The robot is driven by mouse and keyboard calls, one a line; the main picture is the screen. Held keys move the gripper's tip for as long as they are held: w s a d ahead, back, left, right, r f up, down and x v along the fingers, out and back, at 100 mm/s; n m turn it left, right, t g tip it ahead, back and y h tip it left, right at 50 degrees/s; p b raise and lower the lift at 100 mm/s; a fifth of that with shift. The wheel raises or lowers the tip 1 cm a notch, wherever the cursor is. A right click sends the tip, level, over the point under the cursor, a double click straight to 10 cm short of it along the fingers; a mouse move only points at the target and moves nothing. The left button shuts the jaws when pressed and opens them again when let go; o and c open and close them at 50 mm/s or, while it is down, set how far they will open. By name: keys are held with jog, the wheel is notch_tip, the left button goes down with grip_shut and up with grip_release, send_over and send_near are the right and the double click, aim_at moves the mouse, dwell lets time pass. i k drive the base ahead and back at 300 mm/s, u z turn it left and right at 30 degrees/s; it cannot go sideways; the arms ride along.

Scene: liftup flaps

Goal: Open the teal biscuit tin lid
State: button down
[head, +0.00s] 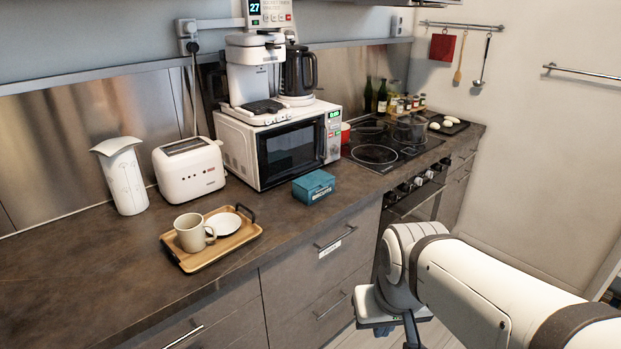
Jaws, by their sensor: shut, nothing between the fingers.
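The teal biscuit tin (314,187) stands on the dark counter, in front of the white microwave. Its lid looks closed, and lettering shows on its front. My white arm comes in from the lower right. My gripper (411,330) is at the bottom of the head view, in front of the drawers and below the counter top, well apart from the tin. It is shut and empty. The ends of its fingers are partly cut off by the picture's lower edge.
The microwave (285,150) with a coffee machine on top stands right behind the tin. A wooden tray (222,250) with a mug and saucer lies to the left, near a toaster (190,168). The hob (378,154) is to the right. Counter is clear between tray and tin.

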aim_at(309, 181)
jog(key=z, duration=0.05)
jog(key=i, duration=1)
jog(key=u, duration=0.05)
